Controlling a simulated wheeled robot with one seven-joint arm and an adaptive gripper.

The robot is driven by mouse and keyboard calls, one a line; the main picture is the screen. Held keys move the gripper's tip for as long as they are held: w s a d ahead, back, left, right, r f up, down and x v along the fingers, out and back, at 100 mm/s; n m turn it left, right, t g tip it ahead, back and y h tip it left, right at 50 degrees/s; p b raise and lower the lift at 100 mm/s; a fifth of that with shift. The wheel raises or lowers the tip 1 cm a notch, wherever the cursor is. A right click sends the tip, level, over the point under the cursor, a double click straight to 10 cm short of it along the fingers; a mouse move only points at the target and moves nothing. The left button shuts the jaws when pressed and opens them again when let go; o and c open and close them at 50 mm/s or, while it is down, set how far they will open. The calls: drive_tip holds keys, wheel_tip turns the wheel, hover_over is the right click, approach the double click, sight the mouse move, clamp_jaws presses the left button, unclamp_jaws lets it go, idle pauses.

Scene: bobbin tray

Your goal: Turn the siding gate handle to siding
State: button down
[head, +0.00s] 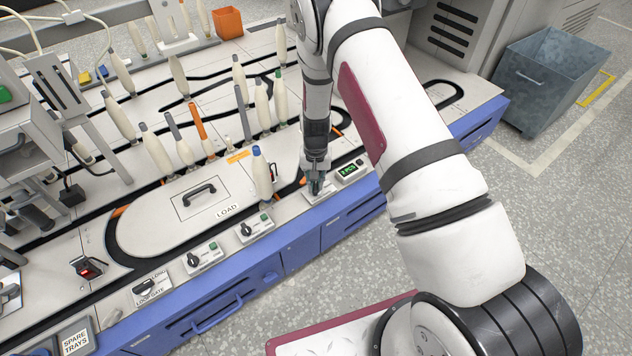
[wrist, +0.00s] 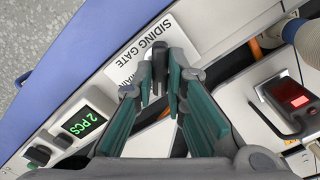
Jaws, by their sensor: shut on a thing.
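The siding gate handle (wrist: 159,60) is a small black knob on a white plate (wrist: 140,52) in the wrist view. The plate reads SIDING GATE upside down, with a partly covered word, seemingly MAIN, beside the knob. My gripper (wrist: 160,82) has its green-padded fingers on either side of the knob and is shut on it. In the head view my gripper (head: 316,186) points down at the front panel, just left of the green display. There the fingers hide the knob. The word SIDING for the other position is hidden, and I cannot tell which way the handle points.
A green display (head: 348,170) reading 2 PCS sits beside the plate. A bobbin with a blue top (head: 262,175) stands close left of my gripper. The LOOP GATE handle (head: 145,287) and two switch boxes lie further left. A red-lit sensor (wrist: 290,100) shows in the wrist view.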

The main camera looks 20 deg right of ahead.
sight(315, 185)
drive_tip(key=shift+n, duration=0.8)
drive_tip(key=c, duration=1.6)
unclamp_jaws()
wheel_tip(315, 185, up, 12)
